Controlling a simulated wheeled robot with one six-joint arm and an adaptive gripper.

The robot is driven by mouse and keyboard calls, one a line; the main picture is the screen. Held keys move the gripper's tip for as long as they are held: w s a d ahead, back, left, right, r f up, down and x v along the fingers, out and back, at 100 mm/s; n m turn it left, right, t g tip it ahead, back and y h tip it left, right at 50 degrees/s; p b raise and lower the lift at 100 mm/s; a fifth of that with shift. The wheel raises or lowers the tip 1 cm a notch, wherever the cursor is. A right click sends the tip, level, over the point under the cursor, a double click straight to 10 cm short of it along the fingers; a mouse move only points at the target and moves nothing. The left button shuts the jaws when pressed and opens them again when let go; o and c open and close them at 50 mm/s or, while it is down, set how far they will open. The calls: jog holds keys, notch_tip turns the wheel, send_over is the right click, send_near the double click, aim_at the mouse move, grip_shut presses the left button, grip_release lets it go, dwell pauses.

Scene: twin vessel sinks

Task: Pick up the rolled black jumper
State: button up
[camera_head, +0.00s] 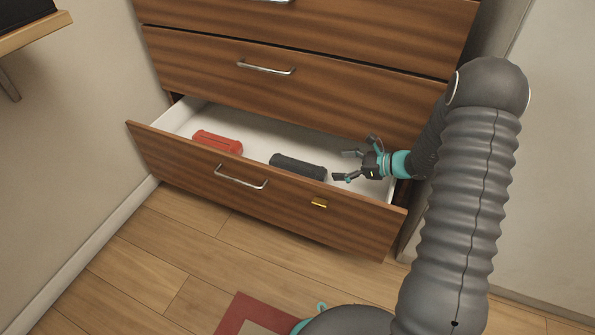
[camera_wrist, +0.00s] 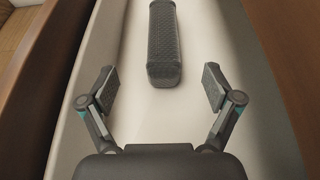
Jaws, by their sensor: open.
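The rolled black jumper (camera_head: 298,167) lies in the open bottom drawer, right of the drawer's middle. It looks dark grey and textured, like a short cylinder. My gripper (camera_head: 341,166) is inside the drawer to the right of the jumper, open and empty, with its fingers pointing at the jumper's right end. In the wrist view the jumper (camera_wrist: 164,45) lies straight ahead, its near end just beyond and between the open fingertips of my gripper (camera_wrist: 159,88). The fingers look apart from it. The jumper's far end is cut off by the top of the wrist view.
A red rolled item (camera_head: 217,142) lies at the left of the white-lined drawer (camera_head: 257,135). The drawer front (camera_head: 290,212) has a metal handle and a small yellow tag (camera_head: 319,203). Closed drawers (camera_head: 300,75) stand above. White drawer floor is bare between the rolls.

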aim_at(300, 164)
jog(key=x, duration=0.9)
jog(key=b+x, duration=0.1)
jog(key=x, duration=0.4)
jog(key=shift+w+d+f, duration=0.15)
jog(key=shift+w, duration=0.15)
jog(key=c, duration=1.4)
